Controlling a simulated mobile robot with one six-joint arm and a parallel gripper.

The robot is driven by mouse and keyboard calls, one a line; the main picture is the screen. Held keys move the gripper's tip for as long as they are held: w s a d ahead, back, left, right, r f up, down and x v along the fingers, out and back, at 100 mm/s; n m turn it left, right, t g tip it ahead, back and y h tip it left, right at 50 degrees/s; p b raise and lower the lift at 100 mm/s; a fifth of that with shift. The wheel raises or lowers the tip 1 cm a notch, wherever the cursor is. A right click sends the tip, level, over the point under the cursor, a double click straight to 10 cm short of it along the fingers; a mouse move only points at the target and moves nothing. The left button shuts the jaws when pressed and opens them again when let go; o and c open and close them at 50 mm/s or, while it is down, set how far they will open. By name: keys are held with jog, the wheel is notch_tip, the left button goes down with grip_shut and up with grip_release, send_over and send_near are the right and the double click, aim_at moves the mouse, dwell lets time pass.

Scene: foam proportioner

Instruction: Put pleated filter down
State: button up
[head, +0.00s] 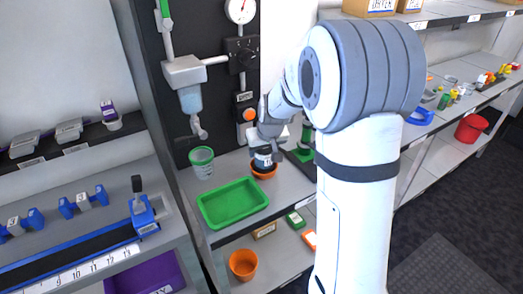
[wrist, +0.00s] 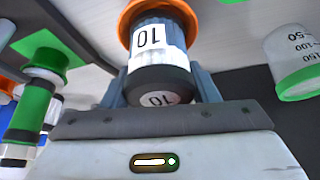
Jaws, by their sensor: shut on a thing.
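My gripper (head: 264,148) is shut on a dark cylinder with a white label reading 10, apparently the pleated filter (head: 263,161). In the wrist view the filter (wrist: 160,50) sits between the two fingers (wrist: 162,88), its label upside down. Its far end is at an orange bowl (head: 263,174), whose rim also shows in the wrist view (wrist: 128,18). The filter's lower end is in or just over this bowl; I cannot tell whether it touches the bottom.
A green tray (head: 233,204) lies in front of the bowl. A green-rimmed measuring cup (head: 202,163) stands to the left. A green-and-white cylinder (wrist: 35,95) is close beside my gripper. The dark panel with a gauge (head: 240,11) rises behind. An orange pot (head: 243,265) is on the lower shelf.

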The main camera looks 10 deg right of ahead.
jog(key=o, duration=1.2)
jog(key=shift+s+f, duration=0.1)
jog(key=shift+f, duration=0.1)
jog(key=shift+r, duration=0.15)
jog(key=v, duration=1)
jog(key=s+g, duration=0.1)
jog(key=s, duration=0.7)
jog(key=s+f, duration=0.1)
jog(key=s, duration=0.7)
jog(key=s+m+g, duration=0.1)
jog(key=s, duration=0.7)
jog(key=shift+s+a+f+g, duration=0.25)
jog(key=shift+a+f+g, duration=0.05)
jog(key=shift+a+f, duration=0.1)
jog(key=shift+r, duration=0.1)
